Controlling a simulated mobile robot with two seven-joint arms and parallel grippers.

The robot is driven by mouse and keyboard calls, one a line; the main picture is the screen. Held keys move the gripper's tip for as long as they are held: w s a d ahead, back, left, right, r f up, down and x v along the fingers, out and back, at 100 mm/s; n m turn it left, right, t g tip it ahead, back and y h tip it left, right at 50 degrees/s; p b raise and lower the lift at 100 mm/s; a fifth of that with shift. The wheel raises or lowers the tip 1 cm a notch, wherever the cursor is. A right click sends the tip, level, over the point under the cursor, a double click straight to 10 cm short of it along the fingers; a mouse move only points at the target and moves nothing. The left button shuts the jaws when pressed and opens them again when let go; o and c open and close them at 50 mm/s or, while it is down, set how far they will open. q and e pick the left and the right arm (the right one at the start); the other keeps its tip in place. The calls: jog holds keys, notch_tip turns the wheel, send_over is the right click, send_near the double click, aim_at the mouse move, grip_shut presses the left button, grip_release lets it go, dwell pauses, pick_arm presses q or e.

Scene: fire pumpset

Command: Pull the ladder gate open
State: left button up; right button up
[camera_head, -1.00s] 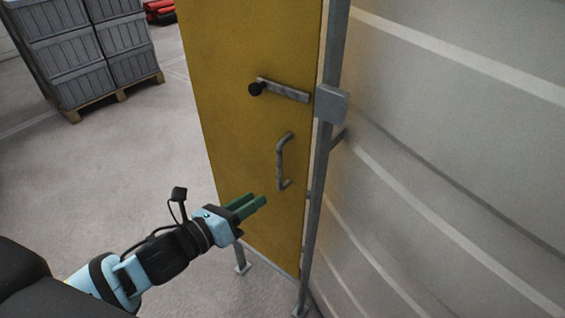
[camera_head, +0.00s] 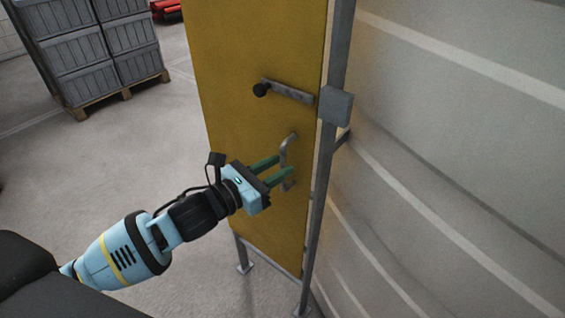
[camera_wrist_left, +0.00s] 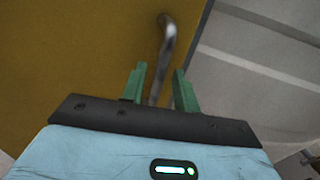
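The yellow ladder gate (camera_head: 255,45) stands upright and looks closed against a grey post (camera_head: 327,150). A grey vertical pull handle (camera_head: 284,152) sits on it, below a latch bar (camera_head: 288,91) with a black knob (camera_head: 260,89). My left gripper (camera_head: 279,168) is open at the handle, its green fingers on either side of it. In the left wrist view the handle (camera_wrist_left: 168,45) runs down between the two fingertips (camera_wrist_left: 158,80). I cannot tell whether the fingers touch it. My right gripper is not in view.
A grey latch box (camera_head: 335,106) is on the post. A large ribbed grey wall (camera_head: 450,150) fills the right side. Stacked grey crates (camera_head: 85,50) stand on a wooden pallet (camera_head: 120,95) at the back left. The floor left of the gate is clear.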

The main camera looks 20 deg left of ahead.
pick_arm(q)
jog(key=shift+x, duration=1.1)
grip_shut()
